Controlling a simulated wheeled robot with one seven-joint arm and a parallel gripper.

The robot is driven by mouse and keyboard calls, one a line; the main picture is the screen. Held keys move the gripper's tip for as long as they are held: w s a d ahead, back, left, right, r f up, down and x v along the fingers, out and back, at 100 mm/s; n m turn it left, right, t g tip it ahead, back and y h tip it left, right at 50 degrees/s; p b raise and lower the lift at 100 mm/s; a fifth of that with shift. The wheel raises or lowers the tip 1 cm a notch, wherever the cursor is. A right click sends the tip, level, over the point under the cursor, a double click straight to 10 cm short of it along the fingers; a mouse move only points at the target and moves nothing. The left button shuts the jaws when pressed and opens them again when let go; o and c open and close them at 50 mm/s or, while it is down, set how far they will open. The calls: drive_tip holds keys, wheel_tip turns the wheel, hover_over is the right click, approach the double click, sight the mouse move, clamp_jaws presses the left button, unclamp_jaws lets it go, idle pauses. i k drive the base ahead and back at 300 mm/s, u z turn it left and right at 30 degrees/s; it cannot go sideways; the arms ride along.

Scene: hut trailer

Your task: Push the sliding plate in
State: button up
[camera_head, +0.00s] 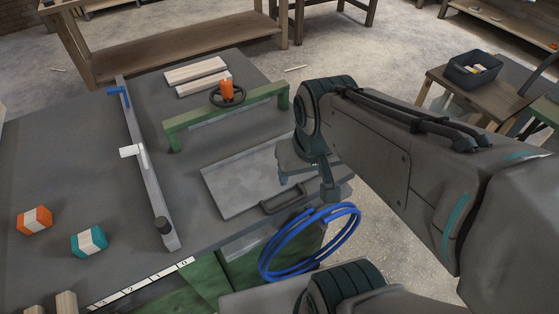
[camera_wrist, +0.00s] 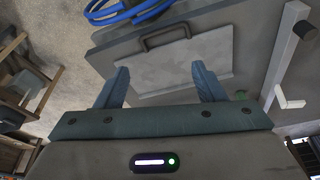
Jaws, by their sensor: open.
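The sliding plate (camera_head: 235,178) is a flat grey sheet lying on the grey bench top, in front of a low green bridge (camera_head: 190,128). Its dark handle (camera_head: 282,200) is at the near right end of the plate. In the wrist view the plate (camera_wrist: 185,65) and its handle (camera_wrist: 166,36) show beyond my fingers. My gripper (camera_head: 308,172) is open and empty at the right side of the plate, apparently above it. In the wrist view its two fingers (camera_wrist: 161,84) are spread wide with nothing between them. The arm hides part of the plate's right side.
A blue coil (camera_head: 310,240) hangs at the bench's near right edge. A long grey rail (camera_head: 145,165) with a white slider runs left of the plate. An orange knob on a dark wheel (camera_head: 227,92) stands behind the bridge. Two striped blocks (camera_head: 88,240) lie at left.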

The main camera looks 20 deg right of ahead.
sight(236, 183)
drive_tip(key=u, duration=1.05)
drive_tip(key=k, duration=0.85)
drive_tip(key=z, duration=1.1)
drive_tip(key=i, duration=0.5)
